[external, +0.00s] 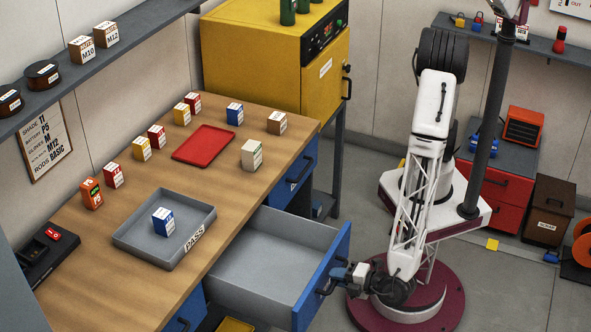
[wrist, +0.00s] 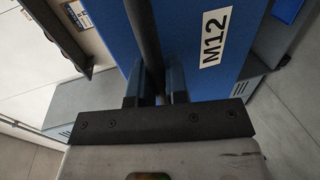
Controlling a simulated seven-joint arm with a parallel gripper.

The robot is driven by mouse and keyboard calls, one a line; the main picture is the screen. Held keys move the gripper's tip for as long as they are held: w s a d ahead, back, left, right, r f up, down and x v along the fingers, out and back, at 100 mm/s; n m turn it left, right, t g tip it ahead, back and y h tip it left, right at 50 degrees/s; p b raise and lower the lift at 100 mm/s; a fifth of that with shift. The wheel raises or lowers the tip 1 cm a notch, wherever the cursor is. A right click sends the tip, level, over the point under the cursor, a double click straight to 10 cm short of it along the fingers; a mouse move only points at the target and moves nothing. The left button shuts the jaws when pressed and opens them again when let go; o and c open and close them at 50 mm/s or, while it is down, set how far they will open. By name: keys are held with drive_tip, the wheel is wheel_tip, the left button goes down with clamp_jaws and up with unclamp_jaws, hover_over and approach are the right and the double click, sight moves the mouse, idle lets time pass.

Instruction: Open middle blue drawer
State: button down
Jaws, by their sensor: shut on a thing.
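The middle blue drawer (external: 278,257) is pulled well out from under the wooden workbench, and its grey inside is empty. Its blue front (external: 336,262) faces my arm. My gripper (external: 330,290) is at the outer side of that front, with its fingers at the handle. In the wrist view the two fingers (wrist: 165,84) are closed around the dark bar handle (wrist: 148,45). The blue front (wrist: 190,40) fills the upper middle there, with a white label reading M12 (wrist: 215,37).
A grey PASS tray (external: 140,245) with a blue-and-white box, a red tray (external: 203,145) and several small boxes are on the workbench (external: 110,205). A yellow cabinet (external: 260,60) stands behind. Another blue drawer (external: 300,172) is shut. A dark post (external: 490,110) stands near my arm.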

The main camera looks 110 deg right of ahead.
drive_tip(key=shift+s+a, duration=0.4)
drive_tip(key=shift+s, duration=0.05)
drive_tip(key=c, duration=1.1)
unclamp_jaws()
drive_tip(key=shift+c, duration=0.2)
drive_tip(key=v, duration=0.7)
drive_tip(key=shift+s+a, duration=0.25)
drive_tip(key=shift+a, duration=0.05)
drive_tip(key=shift+r, duration=0.1)
